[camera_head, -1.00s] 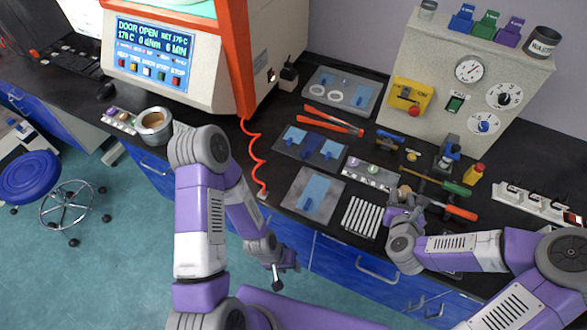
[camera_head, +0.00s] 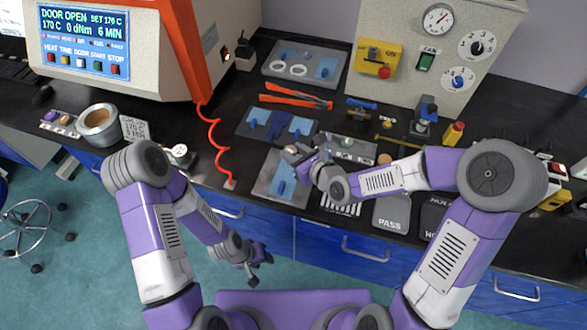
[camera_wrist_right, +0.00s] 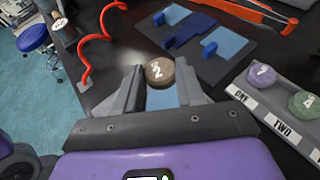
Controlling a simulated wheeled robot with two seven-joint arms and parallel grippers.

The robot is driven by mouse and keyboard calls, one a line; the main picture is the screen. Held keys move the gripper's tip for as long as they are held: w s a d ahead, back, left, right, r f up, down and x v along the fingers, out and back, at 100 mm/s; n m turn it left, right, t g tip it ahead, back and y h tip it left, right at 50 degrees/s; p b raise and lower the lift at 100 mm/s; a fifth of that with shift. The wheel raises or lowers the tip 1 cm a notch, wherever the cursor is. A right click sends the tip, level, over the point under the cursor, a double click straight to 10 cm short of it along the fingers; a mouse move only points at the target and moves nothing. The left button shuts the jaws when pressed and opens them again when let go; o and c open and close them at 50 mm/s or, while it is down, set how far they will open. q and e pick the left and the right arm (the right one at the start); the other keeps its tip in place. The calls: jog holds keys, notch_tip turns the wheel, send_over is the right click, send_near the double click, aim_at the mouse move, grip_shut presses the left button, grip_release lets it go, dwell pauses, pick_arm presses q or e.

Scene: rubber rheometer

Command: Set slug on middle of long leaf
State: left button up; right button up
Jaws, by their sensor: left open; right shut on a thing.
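A brown round slug marked 2 (camera_wrist_right: 159,71) is between the fingertips of my right gripper (camera_wrist_right: 160,88), which is shut on it. In the head view my right gripper (camera_head: 298,154) is over the far part of a grey plate (camera_head: 262,188). A light blue long leaf (camera_head: 283,170) lies on that plate, partly hidden by the gripper. The leaf also shows between the fingers in the wrist view (camera_wrist_right: 163,99). Whether the slug touches the leaf, I cannot tell. My left gripper (camera_head: 260,262) is open and empty, low in front of the bench.
Behind is a tray with blue pieces (camera_head: 254,119). To the right, a slug rack (camera_wrist_right: 285,118) holds slugs marked 7 and 4. Red-orange tongs (camera_head: 296,100) lie farther back. A ribbed plate (camera_head: 338,206) sits right of the leaf plate.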

notch_tip(320, 180, down, 6)
jog(key=shift+r+b, duration=0.1)
jog(key=shift+b, duration=0.9)
